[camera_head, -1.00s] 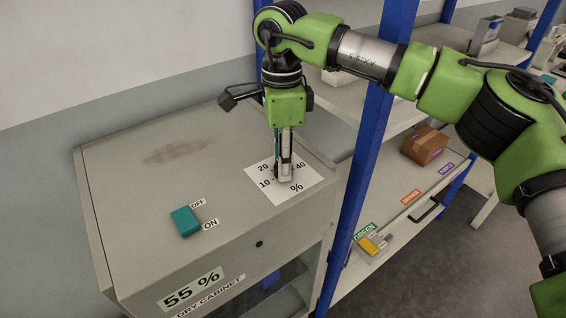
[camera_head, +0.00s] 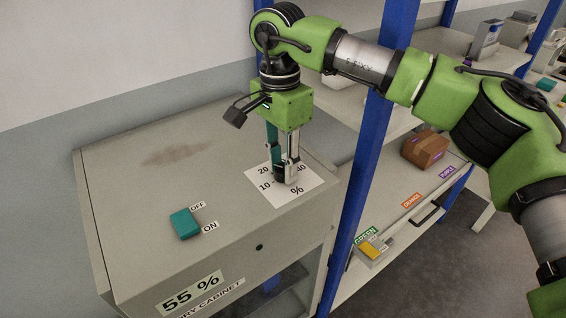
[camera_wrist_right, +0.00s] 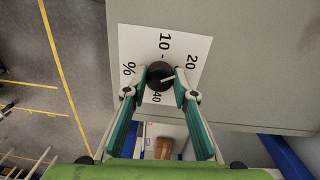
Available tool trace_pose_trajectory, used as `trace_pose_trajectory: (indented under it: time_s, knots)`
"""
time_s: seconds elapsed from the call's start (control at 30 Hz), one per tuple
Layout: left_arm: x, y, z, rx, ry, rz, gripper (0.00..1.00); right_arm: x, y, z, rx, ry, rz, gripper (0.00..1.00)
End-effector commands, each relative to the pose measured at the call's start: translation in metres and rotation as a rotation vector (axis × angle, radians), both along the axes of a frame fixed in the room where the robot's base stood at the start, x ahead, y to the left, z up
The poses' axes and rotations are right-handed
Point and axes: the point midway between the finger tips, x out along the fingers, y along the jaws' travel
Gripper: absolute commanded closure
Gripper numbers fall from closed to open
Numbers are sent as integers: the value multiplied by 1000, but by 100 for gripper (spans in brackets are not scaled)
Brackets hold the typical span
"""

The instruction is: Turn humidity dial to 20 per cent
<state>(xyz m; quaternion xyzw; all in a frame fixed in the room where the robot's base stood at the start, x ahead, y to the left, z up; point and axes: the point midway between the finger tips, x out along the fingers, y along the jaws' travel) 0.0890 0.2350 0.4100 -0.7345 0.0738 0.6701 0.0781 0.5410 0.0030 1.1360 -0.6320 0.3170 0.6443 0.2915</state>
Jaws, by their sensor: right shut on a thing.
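The humidity dial is a round black knob (camera_wrist_right: 159,75) on a white card (camera_wrist_right: 133,45) marked 10, 20, 40 and %. The card (camera_head: 283,198) lies on top of the dry cabinet (camera_head: 130,215). My right gripper (camera_head: 286,173) points straight down and is shut on the dial, one finger on each side. In the right wrist view, my gripper's fingertips (camera_wrist_right: 161,82) flank the knob. The white pointer line on the knob points right, roughly toward the 20 side; its exact reading is unclear. The cabinet display (camera_head: 192,289) reads 55 %. My left gripper is out of view.
A teal switch (camera_head: 185,222) with OFF and ON labels sits on the cabinet top, left of the card. A blue shelf post (camera_head: 362,170) stands close to the right. Shelves beyond hold a cardboard box (camera_head: 425,149) and a yellow item (camera_head: 369,247).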

Motion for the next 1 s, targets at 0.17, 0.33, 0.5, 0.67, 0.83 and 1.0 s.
trace_pose_trajectory:
  time_s: [0.17, 0.33, 0.5, 0.67, 0.83, 1.0]
  knots:
    - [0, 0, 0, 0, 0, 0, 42, 1, 0, 2, 3, -4, 0, 96]
    - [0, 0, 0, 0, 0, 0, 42, 1, 0, 2, 3, -4, -1, 69]
    - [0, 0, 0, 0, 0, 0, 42, 1, 0, 1, 2, -2, -1, 58]
    - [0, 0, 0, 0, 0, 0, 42, 0, 0, 1, 1, -2, -1, 58]
    - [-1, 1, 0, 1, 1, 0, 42, 1, 1, 9, 2, -4, -1, 58]
    - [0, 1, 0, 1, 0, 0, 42, 2, 2, 39, 2, -5, -3, 58]
